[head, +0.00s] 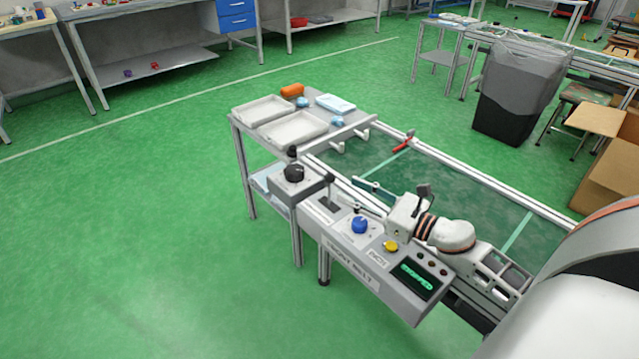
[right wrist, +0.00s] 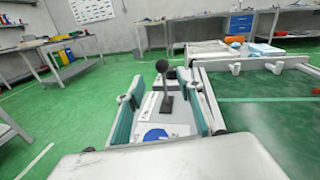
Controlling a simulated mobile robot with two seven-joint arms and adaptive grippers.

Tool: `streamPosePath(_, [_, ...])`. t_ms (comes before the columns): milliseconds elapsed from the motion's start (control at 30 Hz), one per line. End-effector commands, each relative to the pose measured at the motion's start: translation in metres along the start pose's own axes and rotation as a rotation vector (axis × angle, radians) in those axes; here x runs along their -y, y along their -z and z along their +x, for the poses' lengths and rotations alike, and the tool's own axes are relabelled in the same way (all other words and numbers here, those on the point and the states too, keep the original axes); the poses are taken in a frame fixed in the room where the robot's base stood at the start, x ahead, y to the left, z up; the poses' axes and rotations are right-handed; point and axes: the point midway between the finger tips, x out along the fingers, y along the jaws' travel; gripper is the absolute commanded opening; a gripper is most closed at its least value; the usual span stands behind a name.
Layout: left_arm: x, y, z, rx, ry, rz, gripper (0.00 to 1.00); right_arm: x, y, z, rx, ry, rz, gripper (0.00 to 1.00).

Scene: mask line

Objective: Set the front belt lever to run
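The front belt lever (head: 329,190) is a dark upright stick with a black knob on the grey front belt panel (head: 345,240). The panel's display (head: 416,277) reads stopped in green. My right gripper (head: 346,188) is open over the panel, fingers pointing towards the lever. In the right wrist view the lever (right wrist: 167,100) stands between the two spread teal fingers (right wrist: 164,88), with visible gaps on both sides. The panel's slot labels are too small to read. My left gripper is not in view.
A blue knob (head: 359,225) and a yellow button (head: 391,246) sit on the panel close by my right gripper. A box with a black knob (head: 294,173) adjoins its far end. The green belt (head: 455,195) runs behind; white trays (head: 262,111) lie beyond.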

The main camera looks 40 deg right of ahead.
Motion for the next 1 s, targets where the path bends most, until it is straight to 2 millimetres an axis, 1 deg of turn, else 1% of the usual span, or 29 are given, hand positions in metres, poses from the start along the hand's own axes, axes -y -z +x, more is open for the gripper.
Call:
streamPosePath(33, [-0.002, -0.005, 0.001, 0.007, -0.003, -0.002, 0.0, 0.003, 0.005, 0.001, -0.008, -0.007, -0.052, 0.37])
streamPosePath(167, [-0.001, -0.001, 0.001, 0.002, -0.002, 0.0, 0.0, 0.006, -0.001, 0.01, 0.0, -0.014, -0.116, 0.37])
streamPosePath(333, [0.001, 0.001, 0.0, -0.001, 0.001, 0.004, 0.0, 0.007, -0.006, 0.032, 0.005, -0.014, -0.119, 0.37])
streamPosePath(500, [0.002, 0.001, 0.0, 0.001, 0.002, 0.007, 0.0, 0.006, -0.004, 0.057, 0.003, -0.012, -0.115, 0.37])
streamPosePath(633, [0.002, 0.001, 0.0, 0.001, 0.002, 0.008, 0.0, 0.005, -0.003, 0.071, 0.002, -0.013, -0.112, 0.37])
streamPosePath(800, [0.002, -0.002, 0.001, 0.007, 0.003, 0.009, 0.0, 0.005, -0.002, 0.081, 0.0, -0.012, -0.112, 0.37])
streamPosePath(1000, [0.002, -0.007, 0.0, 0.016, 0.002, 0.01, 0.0, 0.005, -0.001, 0.082, -0.001, -0.012, -0.111, 0.37])
